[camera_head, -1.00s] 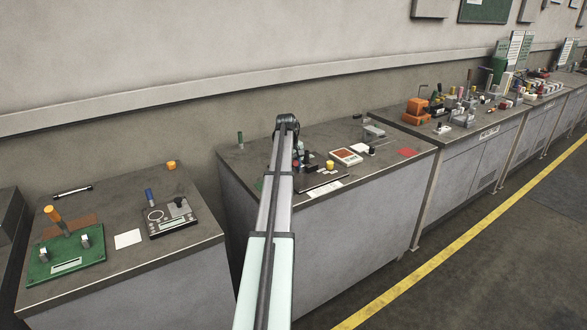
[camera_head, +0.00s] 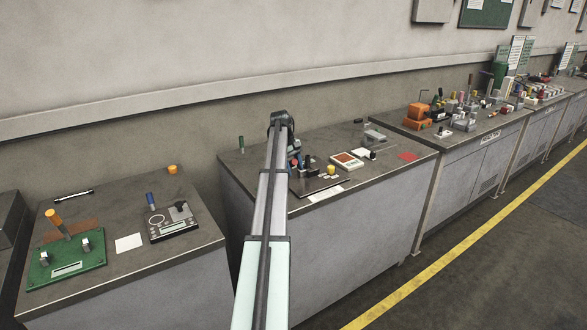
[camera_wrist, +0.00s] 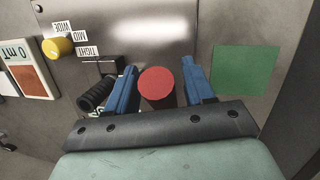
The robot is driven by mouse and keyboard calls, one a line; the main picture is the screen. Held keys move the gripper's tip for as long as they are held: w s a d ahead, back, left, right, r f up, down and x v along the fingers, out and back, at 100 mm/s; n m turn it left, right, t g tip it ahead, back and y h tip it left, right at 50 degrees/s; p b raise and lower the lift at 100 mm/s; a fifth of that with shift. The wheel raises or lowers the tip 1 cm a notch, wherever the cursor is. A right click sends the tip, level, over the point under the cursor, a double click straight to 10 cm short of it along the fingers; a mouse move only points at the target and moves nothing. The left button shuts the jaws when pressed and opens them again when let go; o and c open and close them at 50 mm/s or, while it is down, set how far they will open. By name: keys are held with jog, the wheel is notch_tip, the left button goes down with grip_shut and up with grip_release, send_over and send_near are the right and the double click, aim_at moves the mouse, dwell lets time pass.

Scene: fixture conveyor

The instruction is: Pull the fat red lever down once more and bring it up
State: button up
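The fat red lever (camera_wrist: 157,84) shows end-on in the wrist view as a red round top on a short red shaft. It stands between the two blue fingers of my gripper (camera_wrist: 160,66). The fingers are spread, with a narrow gap showing beside the lever, clearest on the right. No firm grip shows. The lever's base is hidden by my gripper body. In the head view my arm covers most of this spot on the middle bench (camera_head: 235,178).
In the wrist view a yellow knob (camera_wrist: 57,46) with WIDE, MID and TIGHT labels, a meter (camera_wrist: 31,68) and a black ribbed grip (camera_wrist: 97,92) lie left of my gripper. A green square (camera_wrist: 245,72) lies right. The left bench holds a green panel (camera_head: 80,268).

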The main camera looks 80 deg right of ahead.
jog(key=v, duration=1.3)
jog(key=shift+r, duration=0.4)
